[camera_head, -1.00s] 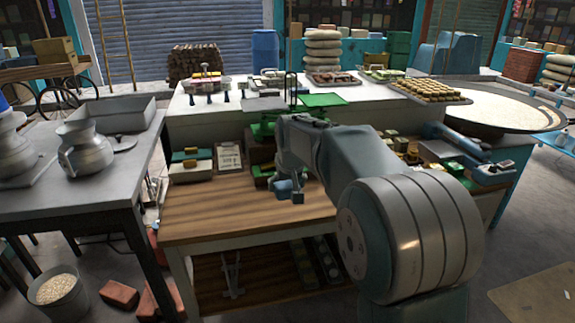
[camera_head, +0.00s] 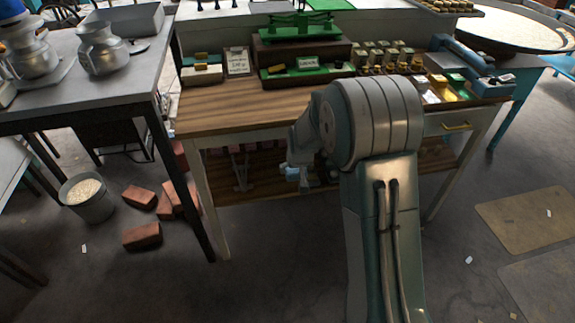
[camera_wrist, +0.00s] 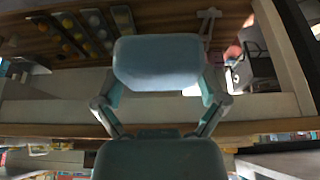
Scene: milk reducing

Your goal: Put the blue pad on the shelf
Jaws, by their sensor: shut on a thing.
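A pale blue pad (camera_wrist: 158,62) is between the fingers of my gripper (camera_wrist: 160,88) in the wrist view, and they are shut on it. In the head view, my gripper (camera_head: 299,174) is low in front of the wooden table, at about the height of its lower shelf (camera_head: 265,190). The pad shows there only as a small pale blue patch, partly hidden by my arm. The shelf also shows in the wrist view (camera_wrist: 165,18), behind the pad. I cannot tell whether the pad touches the shelf.
White tongs (camera_head: 240,172) stand on the shelf at the left. Several round things sit in a dark tray (camera_wrist: 85,35) on the shelf. The wooden tabletop (camera_head: 235,108) is above. Bricks (camera_head: 142,235) and a grain bucket (camera_head: 88,198) are on the floor at left.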

